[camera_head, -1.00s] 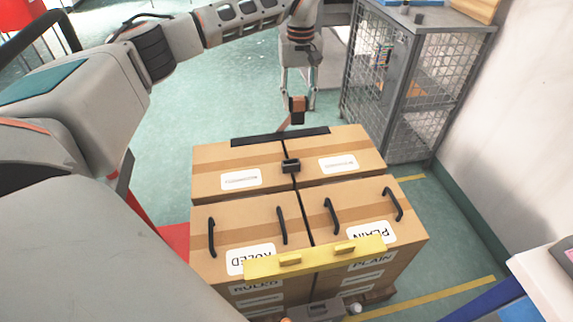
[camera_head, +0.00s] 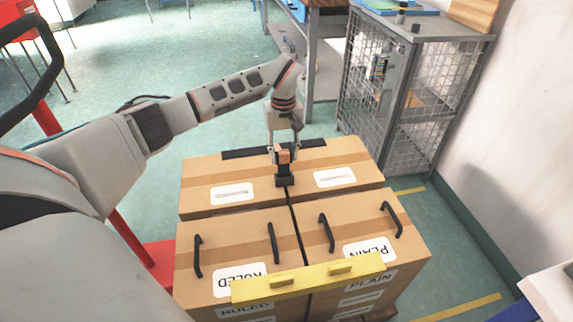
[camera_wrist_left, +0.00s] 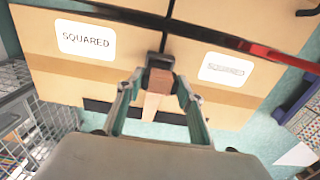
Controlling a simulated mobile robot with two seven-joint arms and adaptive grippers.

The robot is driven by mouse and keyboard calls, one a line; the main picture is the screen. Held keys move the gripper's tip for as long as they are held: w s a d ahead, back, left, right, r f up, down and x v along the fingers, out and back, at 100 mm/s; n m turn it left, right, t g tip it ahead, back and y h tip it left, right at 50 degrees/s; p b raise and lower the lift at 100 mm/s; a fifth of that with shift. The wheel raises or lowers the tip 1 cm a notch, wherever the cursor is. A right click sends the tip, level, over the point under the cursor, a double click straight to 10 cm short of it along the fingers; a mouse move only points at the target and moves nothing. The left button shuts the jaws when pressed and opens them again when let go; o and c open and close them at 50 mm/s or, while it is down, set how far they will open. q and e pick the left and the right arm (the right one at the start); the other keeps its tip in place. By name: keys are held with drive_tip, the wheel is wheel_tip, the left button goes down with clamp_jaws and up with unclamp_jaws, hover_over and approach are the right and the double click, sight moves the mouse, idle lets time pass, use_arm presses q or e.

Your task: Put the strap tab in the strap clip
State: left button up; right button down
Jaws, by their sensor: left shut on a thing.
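The strap tab (camera_head: 283,157) is a small orange-brown block on a tan strap. My left gripper (camera_head: 283,150) is shut on it, pointing down over the far boxes. The strap clip (camera_head: 284,181), a small black piece, stands at the seam between the boxes, directly under the tab. In the left wrist view the tab (camera_wrist_left: 160,81) sits between the fingers, right up against the clip (camera_wrist_left: 156,62). I cannot tell whether the tab is inside the clip. The tan strap (camera_wrist_left: 151,106) trails from the tab toward the wrist. My right gripper is not in view.
Cardboard boxes (camera_head: 215,170) stand close together, with black handles (camera_head: 272,243) on the near ones. A yellow bar (camera_head: 310,280) lies across the near edge. A wire-mesh cabinet (camera_head: 420,140) stands at the right. A red and black bar (camera_wrist_left: 265,50) crosses the wrist view.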

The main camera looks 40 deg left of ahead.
sight(284, 164)
use_arm(q)
wheel_tip(284, 164, down, 4)
drive_tip(key=shift+s+r+b, duration=0.1)
drive_tip(key=shift+b, duration=0.4)
drive_tip(key=shift+f, duration=0.4)
drive_tip(key=shift+r, duration=0.2)
drive_tip(key=shift+f, duration=0.2)
drive_tip(key=o, duration=1.2)
drive_tip(key=shift+c, duration=0.2)
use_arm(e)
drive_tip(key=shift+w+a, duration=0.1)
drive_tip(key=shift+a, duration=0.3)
